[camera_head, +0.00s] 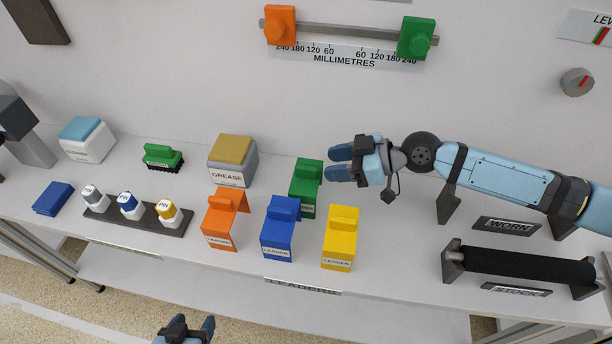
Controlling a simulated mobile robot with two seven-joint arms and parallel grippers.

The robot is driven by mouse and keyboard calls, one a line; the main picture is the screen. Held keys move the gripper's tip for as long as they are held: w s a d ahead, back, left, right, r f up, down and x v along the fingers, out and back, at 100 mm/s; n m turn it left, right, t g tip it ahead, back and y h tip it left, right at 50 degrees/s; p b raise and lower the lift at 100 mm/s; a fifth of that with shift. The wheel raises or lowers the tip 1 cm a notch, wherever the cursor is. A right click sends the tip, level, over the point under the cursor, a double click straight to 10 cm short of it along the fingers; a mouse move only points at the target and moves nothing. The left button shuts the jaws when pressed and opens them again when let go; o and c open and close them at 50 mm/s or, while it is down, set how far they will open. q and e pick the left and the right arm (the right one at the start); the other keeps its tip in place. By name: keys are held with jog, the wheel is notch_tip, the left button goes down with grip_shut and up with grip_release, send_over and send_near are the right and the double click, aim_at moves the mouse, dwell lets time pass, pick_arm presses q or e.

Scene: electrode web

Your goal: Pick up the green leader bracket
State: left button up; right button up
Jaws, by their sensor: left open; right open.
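The green leader bracket (302,194) stands on the bench behind the blue and yellow brackets. Its label is partly hidden. My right gripper (340,162) is open and empty, just right of the green bracket's top, with its fingers pointing left toward it. I cannot tell whether they touch. My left gripper (192,326) is open and empty at the bottom edge of the view, in front of the bench. The orange leader bracket (222,220), blue leader bracket (279,228) and yellow leader bracket (340,240) stand in front of the green one.
A grease box (232,162) stands left of the green bracket, and a green brush (162,157) lies farther left. A rack with several small bottles (130,208) is at the left. A black roller (520,262) lies in a holder at the right.

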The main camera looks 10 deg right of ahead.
aim_at(310, 167)
jog(key=shift+x, duration=0.8)
jog(key=shift+w+a, duration=0.1)
jog(key=shift+a, duration=0.1)
jog(key=p+x, duration=0.1)
jog(key=x, duration=0.2)
jog(key=shift+w+a+f, duration=0.15)
jog(key=shift+a+f, duration=0.05)
jog(key=shift+a, duration=0.15)
jog(key=shift+w+a+f, duration=0.2)
jog(key=shift+a+f, duration=0.05)
jog(key=shift+a, duration=0.15)
pick_arm(q)
jog(key=shift+w+r, duration=0.2)
jog(key=shift+r, duration=0.3)
jog(key=shift+w+r, duration=0.15)
jog(key=shift+r, duration=0.35)
pick_arm(e)
grip_shut()
